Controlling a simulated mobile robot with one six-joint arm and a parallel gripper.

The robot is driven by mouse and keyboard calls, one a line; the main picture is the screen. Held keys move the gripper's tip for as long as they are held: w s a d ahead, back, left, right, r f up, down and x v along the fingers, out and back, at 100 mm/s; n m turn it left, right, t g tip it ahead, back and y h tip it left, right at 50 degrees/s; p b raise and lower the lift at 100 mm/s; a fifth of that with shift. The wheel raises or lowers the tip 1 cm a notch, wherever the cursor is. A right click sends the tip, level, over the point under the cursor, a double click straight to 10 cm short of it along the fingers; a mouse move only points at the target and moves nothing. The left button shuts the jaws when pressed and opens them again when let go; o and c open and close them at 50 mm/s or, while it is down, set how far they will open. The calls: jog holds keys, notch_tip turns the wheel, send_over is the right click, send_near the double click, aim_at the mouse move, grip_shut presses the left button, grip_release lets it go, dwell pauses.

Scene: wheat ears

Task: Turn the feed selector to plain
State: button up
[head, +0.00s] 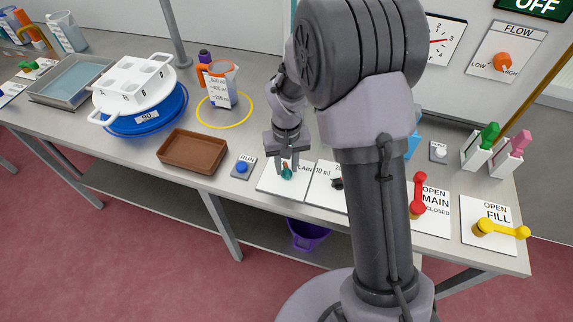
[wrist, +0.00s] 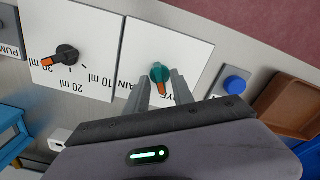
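The feed selector is a teal knob (head: 287,173) with an orange pointer on a white panel (head: 268,183), partly lettered "LAIN". In the wrist view the knob (wrist: 159,72) has its orange pointer towards the bottom of the picture, towards my gripper. Upside-down letters "YE" show beside it there, partly hidden. My gripper (head: 285,166) hangs over the panel, fingers pointing down. In the wrist view my gripper (wrist: 161,80) has its fingers apart, one on each side of the knob. I cannot tell whether either finger touches it.
A second panel (wrist: 80,25) with a black and orange dial (wrist: 66,54) stands next to the selector. A blue RUN button (head: 242,167) and a brown tray (head: 192,152) are on its other side. Red (head: 418,196) and yellow (head: 500,230) levers stand further right.

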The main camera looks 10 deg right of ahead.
grip_shut()
jog(key=shift+m, duration=0.3)
jog(key=m+b, duration=0.2)
jog(key=m, duration=0.3)
jog(key=shift+m, duration=0.3)
jog(key=m+b, duration=0.1)
jog(key=m, duration=0.4)
jog(key=shift+m+b, duration=0.3)
jog(key=shift+b, duration=0.05)
jog(key=shift+m, duration=0.3)
jog(key=shift+o, duration=1.1)
grip_release()
